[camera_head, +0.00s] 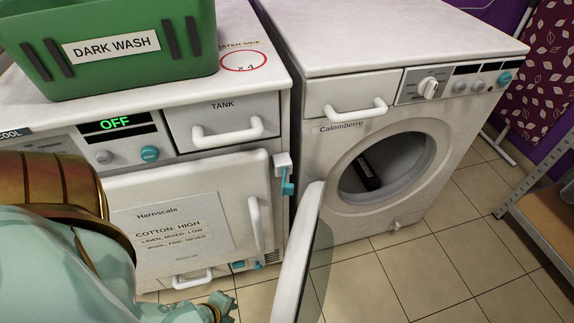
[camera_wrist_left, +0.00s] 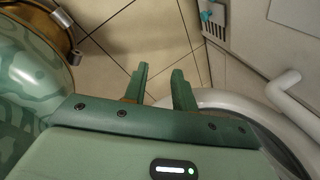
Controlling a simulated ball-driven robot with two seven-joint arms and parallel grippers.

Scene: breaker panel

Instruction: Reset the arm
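My left arm (camera_head: 65,250), pale green with a bronze-coloured joint, comes in at the lower left in the head view, in front of the left machine. In the left wrist view my left gripper (camera_wrist_left: 161,86) has its two green fingers apart, with nothing between them, and tiled floor shows past the tips. A white rounded rim (camera_wrist_left: 225,98) lies close beyond the fingers; I cannot tell whether they touch it. My right gripper is not in view.
The washing machine (camera_head: 345,95) has its round door (camera_head: 294,255) swung open toward me; a dark object (camera_head: 368,170) lies in its drum. The left machine's front door (camera_head: 185,225) looks closed. A green "DARK WASH" basket (camera_head: 115,75) sits on top. A shelf (camera_head: 545,225) stands right; floor between is clear.

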